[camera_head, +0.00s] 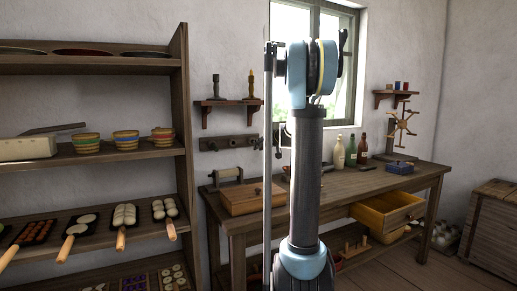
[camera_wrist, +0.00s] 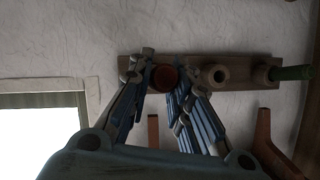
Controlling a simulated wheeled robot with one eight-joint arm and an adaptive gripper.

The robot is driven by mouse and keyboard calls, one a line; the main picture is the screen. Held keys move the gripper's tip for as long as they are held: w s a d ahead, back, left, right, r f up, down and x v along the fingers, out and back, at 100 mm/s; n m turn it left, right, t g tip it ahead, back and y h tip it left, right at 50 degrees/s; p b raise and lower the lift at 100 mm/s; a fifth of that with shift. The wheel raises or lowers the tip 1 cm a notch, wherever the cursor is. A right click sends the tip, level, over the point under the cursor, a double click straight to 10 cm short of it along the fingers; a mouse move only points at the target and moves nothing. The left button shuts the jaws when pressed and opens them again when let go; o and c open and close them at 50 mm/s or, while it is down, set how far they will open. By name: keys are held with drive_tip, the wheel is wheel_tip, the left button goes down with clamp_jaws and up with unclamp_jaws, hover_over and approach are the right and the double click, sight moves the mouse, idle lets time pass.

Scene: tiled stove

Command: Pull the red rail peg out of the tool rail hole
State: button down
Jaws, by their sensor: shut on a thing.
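The red rail peg (camera_wrist: 165,77) shows end-on in the wrist view, between the fingertips of my gripper (camera_wrist: 161,74). My gripper is shut on it, one finger on each side. In the head view, the rail (camera_head: 229,143) is on the wall left of my arm; the red peg is hidden there.
A wooden workbench (camera_head: 350,186) stands below the rail, with a wooden box (camera_head: 252,197), bottles (camera_head: 351,151) and an open yellow drawer (camera_head: 387,211). A small wall shelf (camera_head: 229,103) with two candlestick-like items hangs above the rail. Tall shelving (camera_head: 183,120) stands at the left.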

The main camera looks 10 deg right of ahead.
drive_tip(key=shift+s, duration=0.15)
drive_tip(key=shift+s+d, duration=0.2)
drive_tip(key=shift+s, duration=0.45)
drive_tip(key=shift+s+d, duration=0.25)
drive_tip(key=shift+s, duration=0.35)
drive_tip(key=shift+s+d, duration=0.2)
drive_tip(key=shift+s, duration=0.45)
